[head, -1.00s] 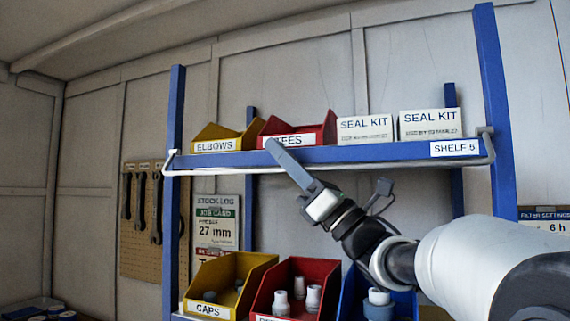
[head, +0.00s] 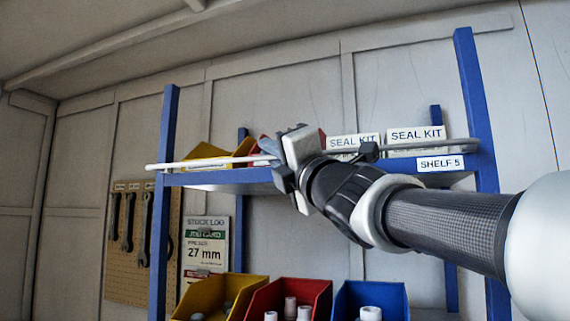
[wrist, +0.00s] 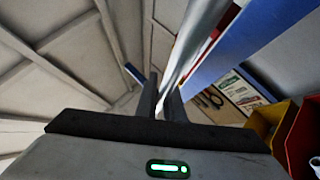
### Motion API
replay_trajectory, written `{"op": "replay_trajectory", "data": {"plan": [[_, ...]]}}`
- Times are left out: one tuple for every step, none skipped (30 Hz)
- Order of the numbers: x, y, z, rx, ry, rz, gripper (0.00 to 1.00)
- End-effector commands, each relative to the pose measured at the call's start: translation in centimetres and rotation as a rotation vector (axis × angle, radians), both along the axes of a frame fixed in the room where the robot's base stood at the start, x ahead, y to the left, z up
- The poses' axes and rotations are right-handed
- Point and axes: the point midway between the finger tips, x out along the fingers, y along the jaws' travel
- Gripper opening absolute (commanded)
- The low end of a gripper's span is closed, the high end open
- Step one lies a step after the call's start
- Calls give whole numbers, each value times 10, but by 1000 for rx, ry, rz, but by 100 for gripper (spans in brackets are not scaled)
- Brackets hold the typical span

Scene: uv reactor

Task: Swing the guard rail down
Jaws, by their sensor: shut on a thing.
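The guard rail (head: 205,163) is a thin pale grey bar along the front of the blue shelf (head: 225,178). In the head view it runs roughly level, about at the shelf's edge on the left and just above it on the right. It stands out in front of the left post. My gripper (head: 274,162) is shut on the rail left of its middle. In the wrist view the rail (wrist: 192,45) passes between the two dark fingers (wrist: 163,92). My gripper hides part of the rail and the bins behind it.
Yellow and red bins (head: 205,155) and white seal kit boxes (head: 415,139) stand on the shelf behind the rail. Yellow, red and blue bins (head: 370,296) stand below. Blue posts (head: 163,215) flank the shelf. A pegboard with wrenches (head: 125,235) hangs at left.

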Motion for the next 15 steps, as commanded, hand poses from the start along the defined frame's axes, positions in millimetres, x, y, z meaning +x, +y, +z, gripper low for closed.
{"op": "replay_trajectory", "data": {"plan": [[-2, 2, 15, 12, 35, 3, 0], [-1, 2, 16, 21, 58, 4, 0], [0, 1, 17, 32, 88, 4, 0], [0, 1, 18, 39, 108, 4, 0], [0, 1, 19, 46, 128, 3, 0], [1, 1, 20, 55, 152, 5, 0], [1, 1, 20, 62, 171, 4, 0], [2, 0, 20, 68, 187, 4, 0], [2, 0, 20, 75, 208, 5, 0], [3, 0, 20, 79, 222, 3, 0], [3, 0, 20, 85, 235, 3, 0], [4, 0, 20, 91, 251, 4, 0], [4, 0, 20, 96, 262, 4, 0], [4, 0, 19, 98, 272, 5, 0], [4, 0, 19, 101, 282, 4, 0]]}}
